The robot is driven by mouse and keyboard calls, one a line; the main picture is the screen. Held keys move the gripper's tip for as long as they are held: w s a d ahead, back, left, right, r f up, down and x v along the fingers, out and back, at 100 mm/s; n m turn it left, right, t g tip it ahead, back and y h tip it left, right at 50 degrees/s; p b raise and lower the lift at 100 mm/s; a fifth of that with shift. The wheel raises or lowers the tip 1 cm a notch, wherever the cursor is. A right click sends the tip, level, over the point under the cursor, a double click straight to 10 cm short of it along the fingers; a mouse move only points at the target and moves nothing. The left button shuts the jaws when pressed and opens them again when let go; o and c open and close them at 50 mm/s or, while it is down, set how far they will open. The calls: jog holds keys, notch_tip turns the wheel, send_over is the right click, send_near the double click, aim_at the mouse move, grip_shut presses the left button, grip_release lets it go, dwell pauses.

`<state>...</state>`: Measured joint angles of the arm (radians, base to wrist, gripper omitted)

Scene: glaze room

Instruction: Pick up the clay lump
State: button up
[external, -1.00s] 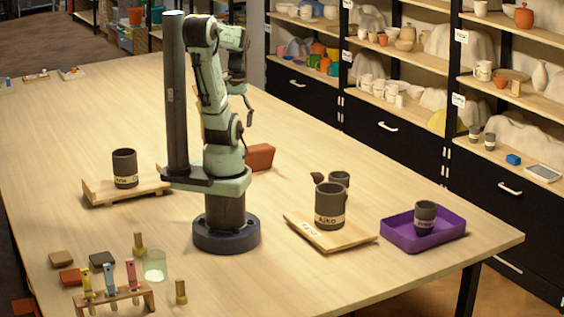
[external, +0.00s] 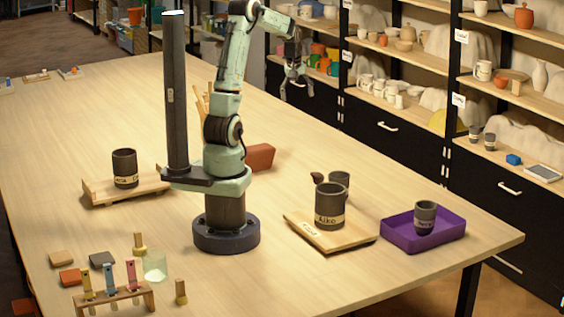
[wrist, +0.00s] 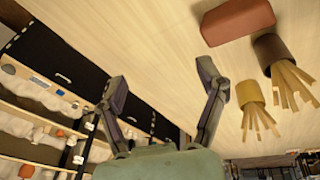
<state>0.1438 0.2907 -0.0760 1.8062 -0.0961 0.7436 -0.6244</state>
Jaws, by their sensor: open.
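A reddish-brown block (external: 260,157) lies on the table just behind my base; it also shows at the top of the wrist view (wrist: 238,22). A small dark brown lump (external: 317,178) is beside a dark cup on the right. I cannot tell for certain which of the two is the clay lump. My gripper (external: 297,94) is raised high above the far right side of the table, apart from both. Its two fingers are spread and empty, as the wrist view (wrist: 160,78) shows.
Two holders (wrist: 278,55) (wrist: 250,93) with wooden sticks stand near the block. A wooden board (external: 305,238) bears a dark mug; a purple tray (external: 398,238) holds another. A left board (external: 95,190) bears a mug. Shelves (external: 400,60) stand beyond the table.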

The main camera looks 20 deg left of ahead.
jog(key=w+d+f+g, duration=0.2)
jog(key=d+f, duration=0.3)
jog(key=f, duration=0.5)
jog(key=m+g, duration=0.1)
send_over(317, 172)
notch_tip(317, 172, down, 7)
jog(key=shift+w, duration=0.1)
jog(key=shift+m, duration=0.3)
notch_tip(317, 172, down, 6)
jog(key=shift+f, duration=0.25)
jog(key=c, duration=1.2)
